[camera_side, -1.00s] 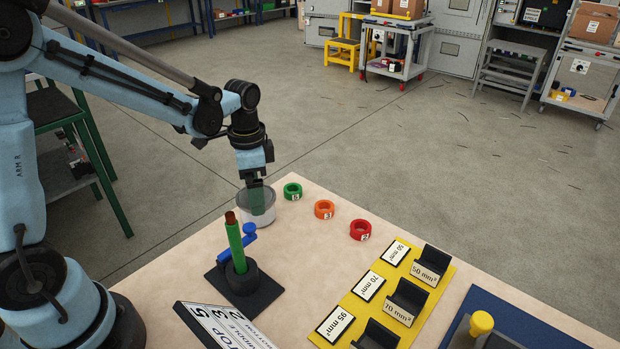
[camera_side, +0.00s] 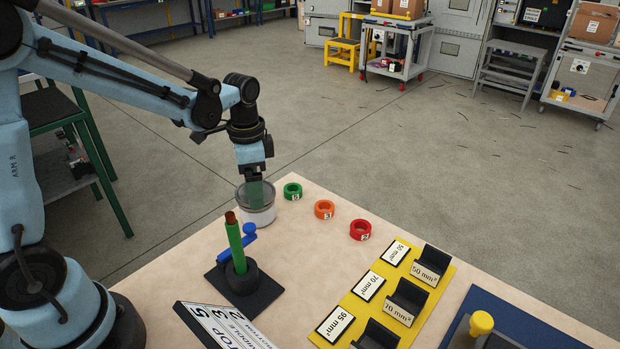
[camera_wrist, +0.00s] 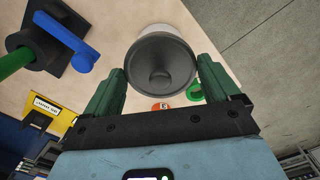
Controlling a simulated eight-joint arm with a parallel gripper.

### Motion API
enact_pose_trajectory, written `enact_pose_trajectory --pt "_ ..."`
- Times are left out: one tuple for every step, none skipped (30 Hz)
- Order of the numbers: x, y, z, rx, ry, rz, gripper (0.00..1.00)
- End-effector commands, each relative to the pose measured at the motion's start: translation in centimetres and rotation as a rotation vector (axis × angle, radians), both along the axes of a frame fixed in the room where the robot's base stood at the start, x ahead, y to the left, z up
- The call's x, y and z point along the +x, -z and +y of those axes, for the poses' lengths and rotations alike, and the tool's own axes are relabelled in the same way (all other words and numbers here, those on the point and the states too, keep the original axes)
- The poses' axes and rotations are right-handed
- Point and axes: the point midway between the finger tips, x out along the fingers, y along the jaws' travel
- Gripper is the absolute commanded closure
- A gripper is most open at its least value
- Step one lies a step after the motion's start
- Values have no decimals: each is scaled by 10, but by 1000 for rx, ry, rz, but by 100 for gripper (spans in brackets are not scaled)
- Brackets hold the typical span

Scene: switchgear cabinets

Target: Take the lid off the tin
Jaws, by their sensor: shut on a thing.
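The white tin (camera_side: 262,218) stands at the far left corner of the tan table in the side view. Its grey lid (camera_side: 269,195) is right above the tin body, looking slightly raised; I cannot tell if there is a clear gap. My gripper (camera_side: 254,196) points down with its green fingers at the lid. In the wrist view, the dark round lid (camera_wrist: 160,62), with a knob in its middle, sits between the two fingers of my gripper (camera_wrist: 162,78), held across its sides. A strip of the pale tin (camera_wrist: 160,29) shows behind it.
Green (camera_side: 292,191), orange (camera_side: 324,209) and red (camera_side: 361,230) rings lie right of the tin. A black stand (camera_side: 245,292) with an upright green cable and blue lever is in front. A yellow board (camera_side: 343,300) with holders lies at right.

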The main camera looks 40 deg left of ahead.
Motion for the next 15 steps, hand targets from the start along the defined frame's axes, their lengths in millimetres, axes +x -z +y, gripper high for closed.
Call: enact_pose_trajectory --pt "0 -6 0 0 0 0 39" --pt "-1 -10 0 0 0 0 39" --pt "0 -15 0 0 0 0 39" --pt "0 -20 0 0 0 0 39" --pt "0 -25 0 -1 0 1 39" --pt "-1 -32 -1 -1 1 1 39" --pt "-5 -35 -10 -1 6 1 39" --pt "-8 -39 -16 -1 8 1 39" --pt "-12 -44 -24 -1 8 1 39" --pt "-15 -48 -31 -1 8 1 39" --pt "-18 -52 -37 -1 9 1 39" --pt "-22 -58 -45 -1 8 1 39" --pt "-25 -62 -51 -1 8 1 39" --pt "-27 -65 -57 -1 8 1 39" --pt "-31 -70 -64 -1 8 1 39"
